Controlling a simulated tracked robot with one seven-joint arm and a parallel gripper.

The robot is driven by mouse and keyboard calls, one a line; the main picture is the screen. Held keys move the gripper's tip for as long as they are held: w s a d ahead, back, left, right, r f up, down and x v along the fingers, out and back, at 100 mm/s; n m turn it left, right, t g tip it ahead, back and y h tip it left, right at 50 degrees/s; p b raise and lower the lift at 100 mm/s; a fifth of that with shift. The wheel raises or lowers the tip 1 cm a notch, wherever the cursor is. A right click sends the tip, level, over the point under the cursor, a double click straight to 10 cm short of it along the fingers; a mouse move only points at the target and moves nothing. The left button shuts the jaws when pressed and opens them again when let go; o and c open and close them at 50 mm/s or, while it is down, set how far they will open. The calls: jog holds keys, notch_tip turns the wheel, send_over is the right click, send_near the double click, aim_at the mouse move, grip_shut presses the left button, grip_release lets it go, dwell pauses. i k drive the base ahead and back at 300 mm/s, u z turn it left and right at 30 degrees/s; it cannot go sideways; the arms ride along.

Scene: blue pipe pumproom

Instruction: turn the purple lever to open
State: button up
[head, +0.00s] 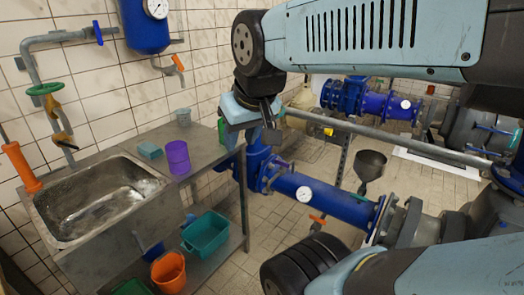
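My gripper (270,134) hangs from my arm near the picture's middle, pointing down in front of the upright blue pipe. Its fingers are dark and small, so their opening does not show clearly. I cannot tell whether it touches anything.
A metal sink (135,232) and a counter with a purple cup (177,157) stand at left. A teal bin (205,233) and an orange bucket (168,272) sit below. A grey funnel (370,166) stands right of the gripper. Tiled floor (270,238) is clear.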

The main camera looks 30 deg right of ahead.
aim_at(283, 165)
jog(key=z, duration=0.4)
jog(key=i, duration=1.05)
jog(key=z, duration=0.65)
jog(key=k, duration=0.7)
jog(key=z, duration=0.2)
jog(key=i, duration=0.8)
jog(key=u, duration=0.1)
